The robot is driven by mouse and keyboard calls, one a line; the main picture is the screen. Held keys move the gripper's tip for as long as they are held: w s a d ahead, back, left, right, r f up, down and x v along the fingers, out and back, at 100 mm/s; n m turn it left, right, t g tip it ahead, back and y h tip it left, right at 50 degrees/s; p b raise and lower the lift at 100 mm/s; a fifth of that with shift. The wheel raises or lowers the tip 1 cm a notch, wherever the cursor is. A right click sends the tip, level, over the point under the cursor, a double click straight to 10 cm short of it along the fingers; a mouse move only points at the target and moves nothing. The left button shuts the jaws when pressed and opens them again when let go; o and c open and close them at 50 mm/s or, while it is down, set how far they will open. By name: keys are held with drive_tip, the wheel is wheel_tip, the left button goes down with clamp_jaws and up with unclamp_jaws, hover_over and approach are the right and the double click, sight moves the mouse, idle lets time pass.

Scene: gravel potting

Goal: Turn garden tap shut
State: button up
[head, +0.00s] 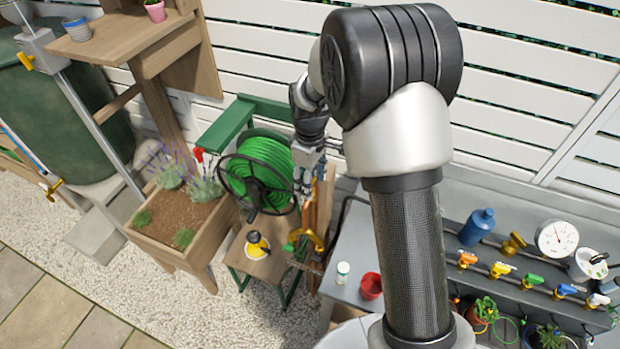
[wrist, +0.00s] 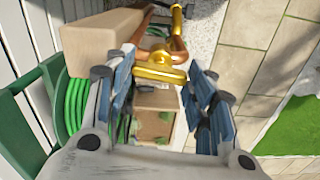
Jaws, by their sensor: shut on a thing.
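The garden tap shows in the wrist view as a brass cross handle (wrist: 160,72) with copper pipe (wrist: 179,48) behind it, beside a wooden post (wrist: 98,42). In the head view my gripper (head: 306,180) is at the upper part of the wooden post (head: 322,205), partly hidden by my arm. A yellow brass fitting (head: 311,239) shows lower on the post. The handle itself is hard to make out in the head view.
A green hose reel (head: 265,165) stands close left of the post. A planter (head: 185,225) with lavender is further left. A grey bench (head: 350,255) at right bears a red pot (head: 371,286), a blue bottle (head: 477,226) and several small valves. The white fence is behind.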

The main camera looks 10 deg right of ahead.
drive_tip(key=m+p, duration=0.1)
drive_tip(key=m, duration=0.7)
drive_tip(key=shift+p, duration=0.4)
drive_tip(key=m, duration=0.4)
drive_tip(key=shift+m+p, duration=0.3)
drive_tip(key=shift+m, duration=1.9)
drive_tip(key=o, duration=1.1)
drive_tip(key=shift+c, duration=0.2)
drive_tip(key=shift+r, duration=0.1)
wheel_tip(320, 180, up, 12)
